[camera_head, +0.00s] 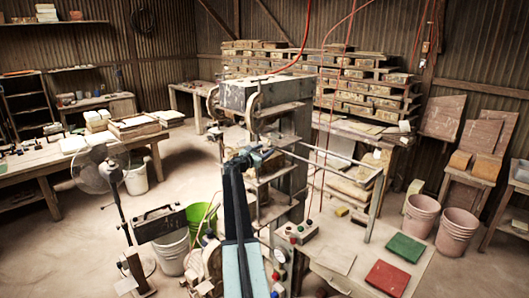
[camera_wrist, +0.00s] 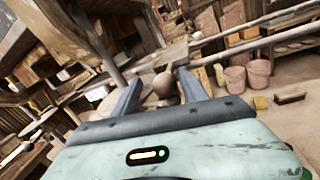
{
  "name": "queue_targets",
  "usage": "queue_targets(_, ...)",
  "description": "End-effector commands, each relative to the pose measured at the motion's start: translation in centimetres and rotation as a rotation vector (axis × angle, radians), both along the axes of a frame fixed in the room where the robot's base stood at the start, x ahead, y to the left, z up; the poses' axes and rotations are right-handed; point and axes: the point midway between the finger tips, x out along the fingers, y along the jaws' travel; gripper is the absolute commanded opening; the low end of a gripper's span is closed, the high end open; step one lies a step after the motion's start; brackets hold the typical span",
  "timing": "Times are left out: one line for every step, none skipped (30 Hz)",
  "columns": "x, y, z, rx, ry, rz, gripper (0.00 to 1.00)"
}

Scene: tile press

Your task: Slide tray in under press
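The press (camera_head: 262,95) is a heavy grey metal machine in the middle of the head view, with a thick block on top and shelf-like plates below. My gripper (camera_head: 254,156) reaches up to its front at mid height. In the wrist view my gripper (camera_wrist: 159,82) has its two fingers apart. A round brown knob (camera_wrist: 164,84) shows between or just beyond the fingertips, with a gap visible on its left side. A flat grey plate (camera_wrist: 160,56), perhaps the tray, lies behind the knob. In the head view my arm and gripper hide the knob and most of that plate.
A metal rail frame (camera_head: 345,160) sticks out right of the press. A front table holds a green tile (camera_head: 405,247), a red tile (camera_head: 388,278) and a button box (camera_head: 301,232). A fan (camera_head: 100,170) and buckets (camera_head: 171,250) stand left. Pink buckets (camera_head: 420,214) stand right.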

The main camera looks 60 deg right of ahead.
Motion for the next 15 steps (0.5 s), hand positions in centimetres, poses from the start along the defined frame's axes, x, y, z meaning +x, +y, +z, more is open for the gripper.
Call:
queue_targets(-0.1,0.0,0.0,0.000,0.000,-0.001,0.52)
queue_targets(-0.1,0.0,0.0,0.000,0.000,-0.002,0.52)
queue_targets(-0.2,0.0,0.0,0.001,-0.001,-0.003,0.52)
queue_targets(-0.2,0.1,0.0,0.001,-0.001,-0.003,0.52)
queue_targets(-0.2,0.2,0.0,0.001,-0.001,-0.003,0.52)
queue_targets(-0.2,0.5,0.0,0.001,-0.001,-0.003,0.52)
queue_targets(-0.2,0.7,0.0,0.001,-0.001,-0.003,0.52)
queue_targets(-0.2,1.1,0.0,0.000,-0.001,-0.002,0.52)
queue_targets(-0.2,1.7,0.0,0.000,-0.001,-0.002,0.52)
queue_targets(-0.2,2.2,0.0,0.000,-0.001,-0.002,0.52)
queue_targets(-0.2,2.7,0.0,0.000,-0.001,-0.001,0.52)
queue_targets(-0.2,3.6,0.0,0.000,-0.001,-0.001,0.52)
queue_targets(-0.1,4.2,0.0,0.000,-0.001,-0.001,0.52)
queue_targets(0.0,4.8,0.0,0.000,-0.001,-0.001,0.52)
queue_targets(0.0,5.7,0.0,0.000,-0.001,0.000,0.52)
